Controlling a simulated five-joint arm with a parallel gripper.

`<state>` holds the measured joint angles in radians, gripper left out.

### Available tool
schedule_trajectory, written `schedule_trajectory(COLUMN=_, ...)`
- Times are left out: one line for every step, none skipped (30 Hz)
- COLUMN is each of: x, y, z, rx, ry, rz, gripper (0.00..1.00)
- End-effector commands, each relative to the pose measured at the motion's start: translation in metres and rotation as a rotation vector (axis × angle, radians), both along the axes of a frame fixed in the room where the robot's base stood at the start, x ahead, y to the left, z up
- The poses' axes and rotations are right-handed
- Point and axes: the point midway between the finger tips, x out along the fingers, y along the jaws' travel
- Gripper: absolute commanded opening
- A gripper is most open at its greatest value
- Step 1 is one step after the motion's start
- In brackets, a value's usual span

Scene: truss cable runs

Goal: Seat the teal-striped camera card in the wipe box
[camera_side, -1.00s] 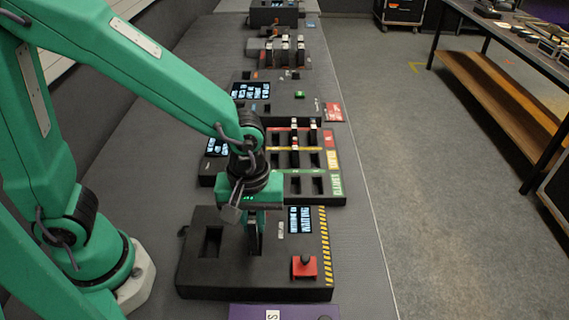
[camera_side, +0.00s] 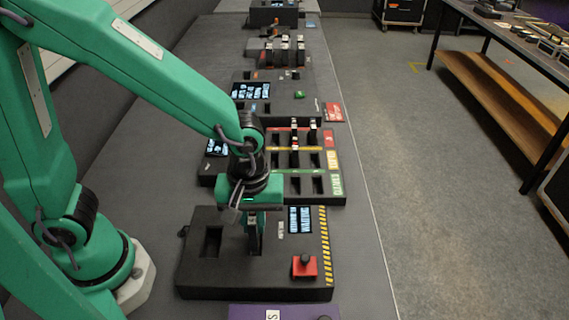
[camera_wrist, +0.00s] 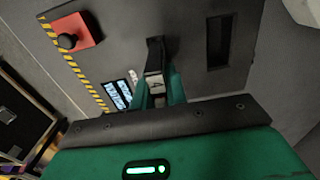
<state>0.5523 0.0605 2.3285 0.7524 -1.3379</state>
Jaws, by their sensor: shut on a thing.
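The wipe box (camera_side: 215,280) is the black box with a hazard-striped edge, a small screen and a red button block. My gripper (camera_side: 253,238) points down over its middle and is shut on a dark card. In the wrist view the card (camera_wrist: 154,66) shows between the fingers of my gripper (camera_wrist: 157,88), with a pale marked label. Its far end meets a dark spot on the box top; I cannot tell how deep it sits. No teal stripe can be made out. An empty rectangular opening (camera_wrist: 218,42) lies beside it, also seen in the side view left of my gripper.
The red button block (camera_side: 304,266) stands at the box's front right. A black rack (camera_side: 300,185) with coloured rows and several cards stands just behind. A purple item (camera_side: 285,312) lies in front.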

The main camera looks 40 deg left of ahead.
Motion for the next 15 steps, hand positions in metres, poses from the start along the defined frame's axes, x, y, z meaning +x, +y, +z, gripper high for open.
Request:
schedule_trajectory(x=0.0, y=0.0, z=0.0001, rx=0.0, ry=0.0, rz=0.0, gripper=0.0)
schedule_trajectory(x=0.0, y=0.0, z=0.0001, rx=0.0, ry=0.0, rz=0.0, gripper=0.0)
schedule_trajectory(x=0.0, y=0.0, z=0.0001, rx=0.0, ry=0.0, rz=0.0, gripper=0.0)
schedule_trajectory(x=0.0, y=0.0, z=0.0001, rx=0.0, ry=0.0, rz=0.0, gripper=0.0)
schedule_trajectory(x=0.0, y=0.0, z=0.0001, rx=0.0, ry=0.0, rz=0.0, gripper=0.0)
schedule_trajectory(x=0.0, y=0.0, z=0.0, rx=0.0, ry=0.0, rz=0.0, gripper=0.0)
schedule_trajectory(x=0.0, y=0.0, z=-0.0001, rx=0.0, ry=0.0, rz=0.0, gripper=0.0)
schedule_trajectory(x=0.0, y=0.0, z=-0.0003, rx=0.0, ry=0.0, rz=0.0, gripper=0.0)
schedule_trajectory(x=0.0, y=0.0, z=-0.0006, rx=0.0, ry=0.0, rz=0.0, gripper=0.0)
schedule_trajectory(x=0.0, y=0.0, z=-0.001, rx=0.0, ry=0.0, rz=0.0, gripper=0.0)
schedule_trajectory(x=0.0, y=0.0, z=-0.0014, rx=0.0, ry=0.0, rz=0.0, gripper=0.0)
schedule_trajectory(x=-0.0001, y=0.0001, z=-0.0019, rx=0.0, ry=0.0, rz=0.0, gripper=0.0)
schedule_trajectory(x=-0.0001, y=0.0001, z=-0.0024, rx=0.001, ry=0.001, rz=0.0, gripper=0.0)
schedule_trajectory(x=-0.0001, y=0.0001, z=-0.0029, rx=0.001, ry=0.001, rz=0.0, gripper=0.0)
schedule_trajectory(x=-0.0001, y=0.0001, z=-0.0036, rx=0.001, ry=0.001, rz=0.0, gripper=0.0)
